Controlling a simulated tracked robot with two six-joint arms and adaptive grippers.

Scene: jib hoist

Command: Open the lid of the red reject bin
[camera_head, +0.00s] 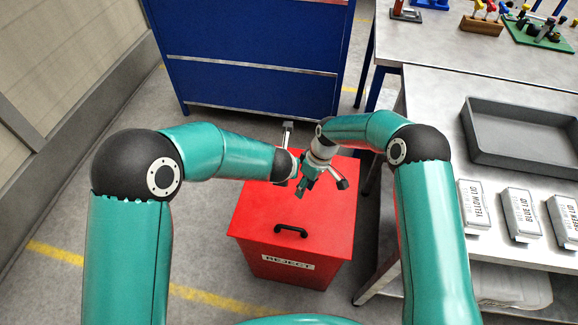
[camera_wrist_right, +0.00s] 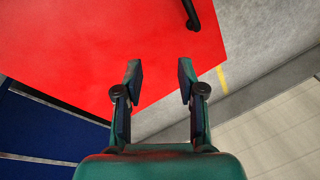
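The red reject bin (camera_head: 290,269) stands on the floor with its lid (camera_head: 262,215) lying closed and flat on top. A black handle (camera_head: 290,231) is on the lid near the front edge; it also shows at the top of the right wrist view (camera_wrist_right: 190,12). My right gripper (camera_head: 322,187) is over the back part of the lid, behind the handle and apart from it. In the right wrist view its fingers (camera_wrist_right: 160,76) are apart with nothing between them. My left gripper (camera_head: 286,171) is close beside it, over the lid's back left; its fingers do not show clearly.
A blue cabinet (camera_head: 250,55) stands behind the bin. At right, a metal bench (camera_head: 440,92) holds a grey tray (camera_head: 520,158) and labelled lid boxes (camera_head: 521,215). The floor left of the bin is clear, with a yellow line (camera_head: 55,253).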

